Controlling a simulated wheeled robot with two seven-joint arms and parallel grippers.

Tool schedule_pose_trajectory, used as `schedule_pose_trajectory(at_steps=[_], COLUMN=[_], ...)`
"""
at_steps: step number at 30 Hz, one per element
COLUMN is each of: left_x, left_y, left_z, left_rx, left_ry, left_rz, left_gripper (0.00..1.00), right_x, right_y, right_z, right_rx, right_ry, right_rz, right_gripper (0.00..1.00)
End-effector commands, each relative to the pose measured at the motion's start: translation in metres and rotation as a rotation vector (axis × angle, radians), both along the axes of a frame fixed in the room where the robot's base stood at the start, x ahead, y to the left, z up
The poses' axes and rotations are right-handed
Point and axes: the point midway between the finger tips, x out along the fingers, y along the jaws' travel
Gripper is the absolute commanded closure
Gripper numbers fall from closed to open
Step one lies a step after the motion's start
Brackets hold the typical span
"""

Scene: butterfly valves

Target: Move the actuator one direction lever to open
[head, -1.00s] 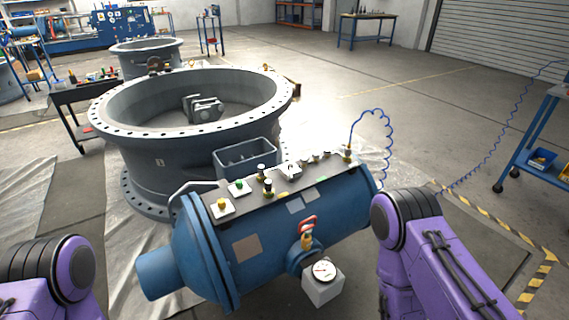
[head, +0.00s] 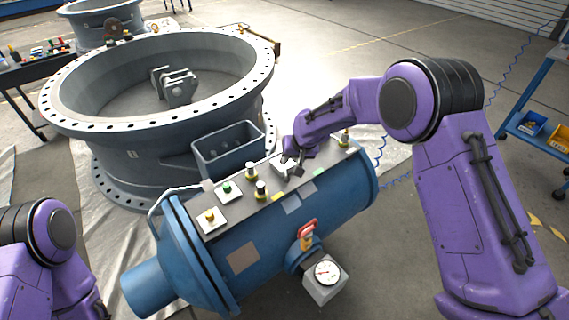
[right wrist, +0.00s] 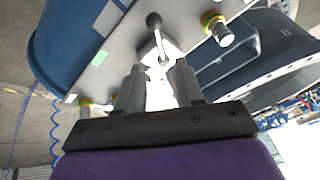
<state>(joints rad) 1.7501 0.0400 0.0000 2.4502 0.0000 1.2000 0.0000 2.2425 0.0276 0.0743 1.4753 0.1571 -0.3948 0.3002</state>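The blue cylindrical actuator (head: 262,240) carries a grey panel on top. A small lever with a dark ball knob (right wrist: 154,20) rises from a white plate (right wrist: 172,46) on that panel in the right wrist view. In the head view its plate (head: 280,168) is partly hidden by my right gripper (head: 292,163). In the right wrist view my right gripper (right wrist: 158,76) is open, with the lever ahead of the gap between its fingertips. Nothing is held. My left gripper is out of view; only part of the left arm shows at lower left.
The panel also has a yellow button (head: 210,216), a green button (head: 227,188) and upright fittings (head: 261,189) close to the lever. A red-handled valve (head: 307,229) and a gauge (head: 326,271) are on the front. A large flanged valve body (head: 130,150) stands behind.

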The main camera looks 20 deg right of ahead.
Motion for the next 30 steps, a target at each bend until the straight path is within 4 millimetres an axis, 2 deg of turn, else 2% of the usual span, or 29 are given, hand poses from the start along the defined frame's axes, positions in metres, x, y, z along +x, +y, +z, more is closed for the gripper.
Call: schedule_pose_trajectory(at_steps=[6, 10, 15, 22, 23, 24, 26, 30], left_x=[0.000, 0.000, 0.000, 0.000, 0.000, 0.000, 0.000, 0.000], left_y=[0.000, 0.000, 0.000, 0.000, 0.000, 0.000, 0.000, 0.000], left_z=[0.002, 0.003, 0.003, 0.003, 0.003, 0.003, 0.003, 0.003], left_rx=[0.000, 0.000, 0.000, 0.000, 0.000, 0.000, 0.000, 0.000], left_ry=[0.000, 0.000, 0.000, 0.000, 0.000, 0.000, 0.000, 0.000], left_rz=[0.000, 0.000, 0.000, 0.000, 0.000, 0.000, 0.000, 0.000], left_gripper=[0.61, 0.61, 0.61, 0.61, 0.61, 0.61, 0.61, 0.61], right_x=[0.019, 0.029, 0.035, 0.036, 0.036, 0.036, 0.036, 0.036], right_y=[0.005, 0.007, 0.009, 0.009, 0.009, 0.009, 0.009, 0.009], right_z=[-0.048, -0.070, -0.083, -0.084, -0.084, -0.084, -0.084, -0.084], right_rx=[0.000, -0.001, 0.000, 0.000, 0.000, 0.000, 0.000, 0.000], right_ry=[0.005, 0.004, 0.002, 0.002, 0.002, 0.002, 0.002, 0.002], right_rz=[0.001, 0.001, 0.000, 0.000, 0.000, 0.000, 0.000, 0.000], right_gripper=[0.63, 0.63, 0.63, 0.63, 0.66, 0.79, 0.99, 1.00])
